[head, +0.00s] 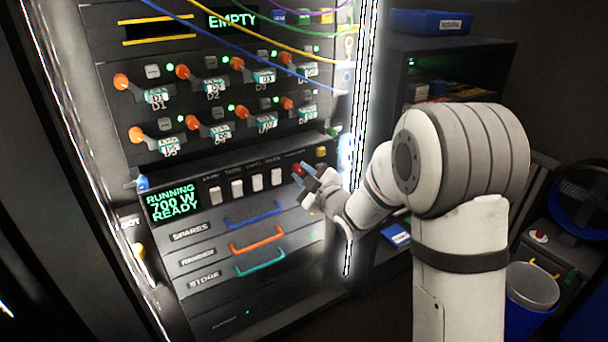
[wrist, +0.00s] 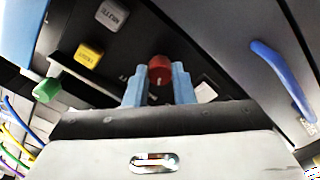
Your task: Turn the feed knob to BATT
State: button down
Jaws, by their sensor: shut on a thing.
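The feed knob (wrist: 160,70) is a red round knob on the dark panel, between the two blue fingertips of my gripper (wrist: 159,84) in the wrist view. My gripper is shut on it. In the head view my gripper (head: 304,174) reaches the right end of the switch row, and a bit of the red knob (head: 298,169) shows between the fingers. The BATT label and the knob's pointer cannot be made out; the fingers and gripper body hide part of the panel around the knob.
A display (head: 171,201) reads RUNNING 700 W READY. White rocker switches (head: 237,189) stand left of the knob. Drawers with blue (head: 254,215), orange and teal handles lie below. Yellow (wrist: 90,53) and grey (wrist: 113,15) buttons and a green piece (wrist: 46,90) are near my gripper. Cables hang above.

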jog(key=m, duration=0.5)
jog(key=shift+r+m, duration=0.1)
jog(key=shift+m, duration=0.3)
jog(key=m+p, duration=0.1)
jog(key=m, duration=0.5)
jog(key=shift+w, duration=0.1)
dwell(0.4)
jog(key=c, duration=1.2)
grip_release()
jog(key=shift+d, duration=0.1)
jog(key=p+v, duration=0.2)
jog(key=v, duration=0.5)
jog(key=shift+s+d, duration=0.2)
jog(key=shift+s, duration=0.15)
